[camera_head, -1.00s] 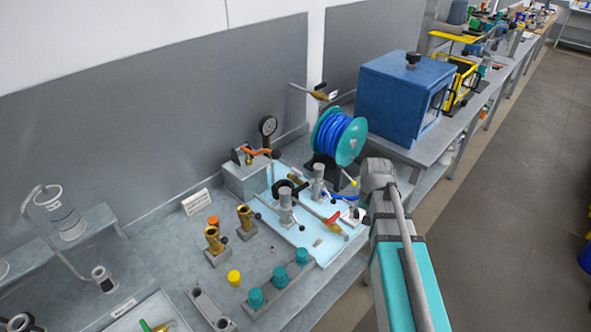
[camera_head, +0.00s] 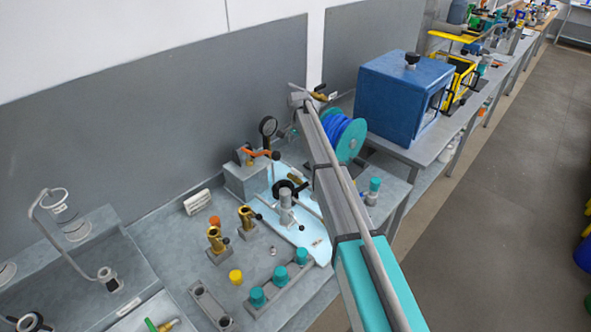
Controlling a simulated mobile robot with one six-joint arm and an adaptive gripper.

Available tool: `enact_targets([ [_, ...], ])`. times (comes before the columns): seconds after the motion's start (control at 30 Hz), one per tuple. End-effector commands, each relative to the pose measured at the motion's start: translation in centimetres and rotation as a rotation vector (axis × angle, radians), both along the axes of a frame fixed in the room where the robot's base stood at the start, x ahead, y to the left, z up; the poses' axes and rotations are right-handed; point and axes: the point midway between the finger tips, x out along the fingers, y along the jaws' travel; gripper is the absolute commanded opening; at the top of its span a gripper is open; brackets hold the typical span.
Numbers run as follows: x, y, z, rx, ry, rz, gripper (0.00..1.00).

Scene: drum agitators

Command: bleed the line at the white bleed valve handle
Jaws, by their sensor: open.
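A brass fitting with a small white piece (camera_head: 321,96) sticks out by the grey back panel, beyond the end of my arm. I cannot tell whether the white piece is the bleed valve handle. My arm's grey wrist joint is just left of this fitting. My gripper (camera_head: 289,131) shows only as a small pale shape below the wrist, left of the arm. It is open and appears empty, apart from the bench fittings.
A teal reel of blue hose (camera_head: 350,139) stands behind my arm, left of a blue box (camera_head: 393,98). A pressure gauge (camera_head: 268,127) and an orange-handled valve (camera_head: 258,154) stand left of the arm. Brass fittings (camera_head: 216,238) and teal caps (camera_head: 280,276) stand in front.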

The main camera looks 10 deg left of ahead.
Motion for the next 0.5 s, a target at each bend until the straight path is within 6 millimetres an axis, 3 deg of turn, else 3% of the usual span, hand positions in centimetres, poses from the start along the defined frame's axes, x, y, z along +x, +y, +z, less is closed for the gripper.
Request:
enact_targets([
  [0.1, 0.71, 0.80, 0.09, 0.000, 0.000, -0.012, 1.00],
  [0.5, 0.64, 0.82, 0.01, 0.000, 0.000, -0.013, 1.00],
])
